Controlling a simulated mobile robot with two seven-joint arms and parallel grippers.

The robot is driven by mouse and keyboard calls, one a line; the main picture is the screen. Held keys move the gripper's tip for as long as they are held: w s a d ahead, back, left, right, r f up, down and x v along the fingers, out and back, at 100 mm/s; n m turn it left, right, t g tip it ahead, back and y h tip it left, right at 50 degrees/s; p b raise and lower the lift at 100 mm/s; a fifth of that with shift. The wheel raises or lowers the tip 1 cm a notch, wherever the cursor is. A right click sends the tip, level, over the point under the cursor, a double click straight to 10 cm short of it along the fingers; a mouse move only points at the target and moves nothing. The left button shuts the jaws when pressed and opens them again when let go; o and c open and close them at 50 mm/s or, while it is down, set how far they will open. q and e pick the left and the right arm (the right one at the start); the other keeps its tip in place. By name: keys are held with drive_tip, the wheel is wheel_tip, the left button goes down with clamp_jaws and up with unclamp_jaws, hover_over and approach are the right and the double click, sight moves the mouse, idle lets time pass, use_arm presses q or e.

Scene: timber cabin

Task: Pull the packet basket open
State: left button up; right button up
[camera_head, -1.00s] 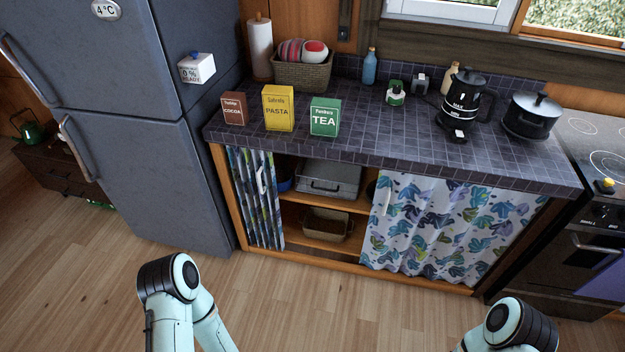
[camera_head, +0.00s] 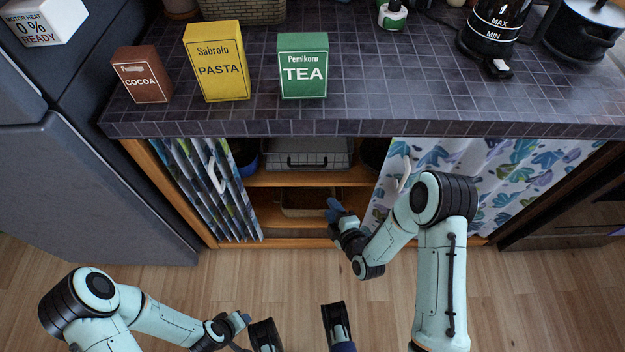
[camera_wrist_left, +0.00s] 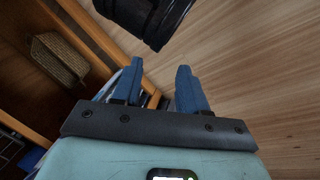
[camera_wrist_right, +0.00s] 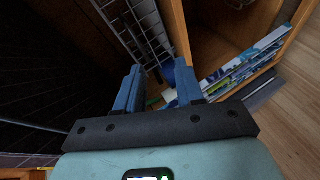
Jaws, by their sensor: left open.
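A grey wire basket (camera_head: 307,154) with a front handle sits on the upper shelf of the open cabinet, pushed in. A woven basket (camera_head: 300,203) sits on the shelf below; it also shows in the left wrist view (camera_wrist_left: 58,58). I cannot see packets in either. My right gripper (camera_head: 336,212) is at the cabinet opening, in front of the lower shelf near the woven basket. Its fingers are apart and empty in the right wrist view (camera_wrist_right: 157,85), with wire mesh (camera_wrist_right: 148,25) beyond them. My left gripper (camera_head: 240,325) is open and empty, low over the floor outside the cabinet.
Patterned curtains hang left (camera_head: 205,190) and right (camera_head: 510,180) of the opening. The counter edge (camera_head: 350,128) overhangs it. Cocoa (camera_head: 143,76), pasta (camera_head: 217,65) and tea (camera_head: 302,68) boxes stand on the counter. The fridge (camera_head: 85,190) is at left; the floor in front is free.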

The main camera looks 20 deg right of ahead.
drive_tip(key=w+r+n+t+b, duration=0.1)
drive_tip(key=w+n+t, duration=0.1)
drive_tip(key=w, duration=0.1)
drive_tip(key=b, duration=0.1)
approach(311, 167)
drive_tip(key=x, duration=0.2)
drive_tip(key=shift+n, duration=0.3)
drive_tip(key=b+x, duration=0.2)
drive_tip(key=x, duration=0.5)
drive_tip(key=shift+w+f, duration=0.1)
use_arm(q)
wheel_tip(311, 167, down, 7)
drive_tip(key=a, duration=0.2)
drive_tip(key=shift+s+r, duration=0.2)
drive_tip(key=shift+a, duration=0.1)
use_arm(e)
clamp_jaws()
